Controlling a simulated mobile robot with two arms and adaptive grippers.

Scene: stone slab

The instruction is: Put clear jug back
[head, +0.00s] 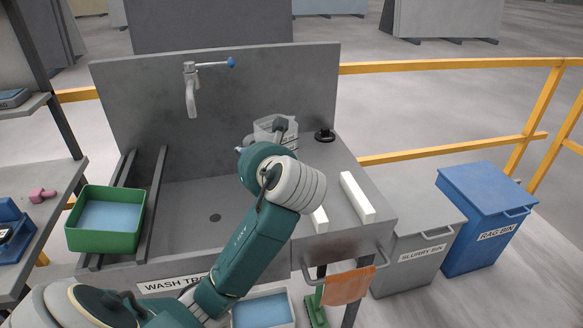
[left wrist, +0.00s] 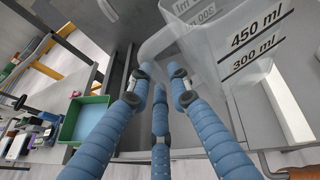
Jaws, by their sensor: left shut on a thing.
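The clear jug (head: 264,129) shows in the head view near the back panel of the wash trough, partly hidden behind my left wrist. In the left wrist view the clear jug (left wrist: 232,50) fills the upper right, with 450 ml and 300 ml marks. My left gripper (left wrist: 160,82) has blue padded fingers closed around the jug's handle side. In the head view my left gripper (head: 281,126) is mostly hidden by its own wrist. I cannot tell whether the jug touches the surface beneath it. My right gripper is not in view.
The grey wash trough (head: 182,222) has a tap (head: 191,92) at the back and a green tub (head: 106,240) on rails at left. A slurry bin (head: 418,240) and blue rag bin (head: 487,215) stand right.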

